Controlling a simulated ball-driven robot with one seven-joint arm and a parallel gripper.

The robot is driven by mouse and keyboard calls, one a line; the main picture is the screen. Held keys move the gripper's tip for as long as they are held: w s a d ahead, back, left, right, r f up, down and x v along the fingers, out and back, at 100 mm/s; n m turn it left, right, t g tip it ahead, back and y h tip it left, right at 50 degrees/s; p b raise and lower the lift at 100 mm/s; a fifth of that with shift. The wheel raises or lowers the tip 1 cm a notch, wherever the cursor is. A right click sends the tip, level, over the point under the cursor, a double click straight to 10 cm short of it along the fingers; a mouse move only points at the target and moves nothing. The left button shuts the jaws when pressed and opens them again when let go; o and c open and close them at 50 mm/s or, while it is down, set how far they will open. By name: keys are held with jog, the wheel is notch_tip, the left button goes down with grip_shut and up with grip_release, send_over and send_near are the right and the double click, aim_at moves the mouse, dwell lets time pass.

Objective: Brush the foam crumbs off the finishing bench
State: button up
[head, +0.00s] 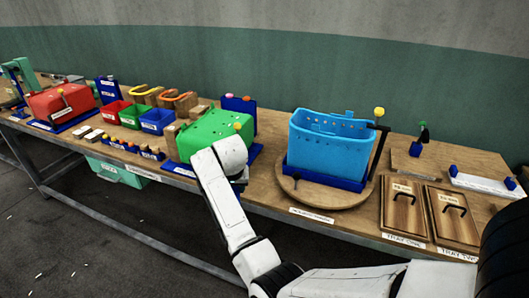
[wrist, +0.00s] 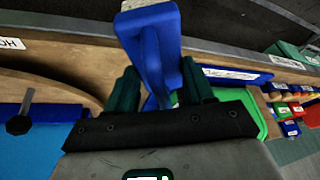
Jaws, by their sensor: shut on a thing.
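My gripper (wrist: 155,90) has dark green fingers shut on a blue object (wrist: 150,35) with a pale end. Its shape does not show whether it is a brush. In the head view my wrist hides most of my gripper, which is over the bench front by the green perforated tub. The long wooden bench (head: 460,150) runs across the head view; I cannot tell which part is the finishing bench. I cannot make out foam crumbs on its top. A few pale specks (head: 40,274) lie on the dark floor.
A blue perforated tub (head: 325,150) stands on a round wooden board right of my wrist. Two handled wooden lids (head: 403,215) lie farther right. Red, green and blue bins and a red tub (head: 62,100) fill the left. A teal crate (head: 115,172) sits below.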

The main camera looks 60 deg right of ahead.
jog(key=s+d+r+m+g+p, duration=0.1)
jog(key=s+d+r+m, duration=0.25)
jog(key=d+r, duration=0.5)
jog(key=shift+m+g+h, duration=0.5)
jog(key=shift+m, duration=0.45)
jog(key=b+x, duration=0.2)
jog(key=x, duration=0.2)
jog(key=s+b+x, duration=0.1)
jog(key=b+x, duration=0.1)
jog(key=x, duration=0.1)
jog(key=s+d+b+x, duration=0.1)
jog(key=b+x, duration=0.1)
jog(key=x, duration=0.2)
jog(key=shift+d+f+b, duration=0.1)
jog(key=shift+f+b, duration=0.05)
jog(key=shift+b, duration=0.25)
jog(key=shift+f+b, duration=0.5)
jog(key=shift+f, duration=0.4)
